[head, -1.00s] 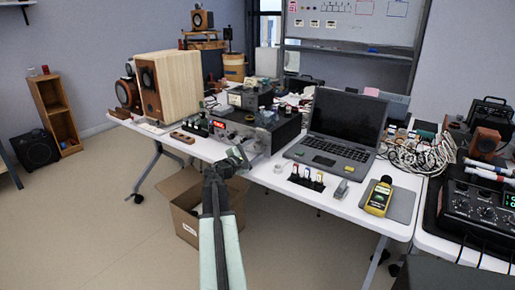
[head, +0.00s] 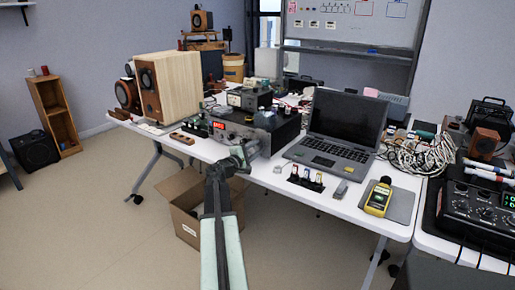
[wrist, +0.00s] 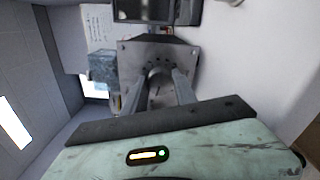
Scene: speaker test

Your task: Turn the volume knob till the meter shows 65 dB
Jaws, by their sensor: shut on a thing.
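The amplifier (head: 234,133) is a grey-fronted box with a red lit display, at the front edge of the white table. My gripper (head: 242,152) is at the right part of its front. In the wrist view its two fingers (wrist: 163,88) are shut on the round volume knob (wrist: 159,70), one on each side, against the grey front panel (wrist: 132,60). The head view hides the knob behind my gripper. The yellow sound meter (head: 378,197) lies on a grey mat at the table's right front. Its reading is too small to make out.
An open laptop (head: 341,128) stands right of the amplifier. A small dark rack with several coloured pieces (head: 306,178) sits at the front edge. A large wooden speaker (head: 168,85) stands to the left. An open cardboard box (head: 188,208) is on the floor below.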

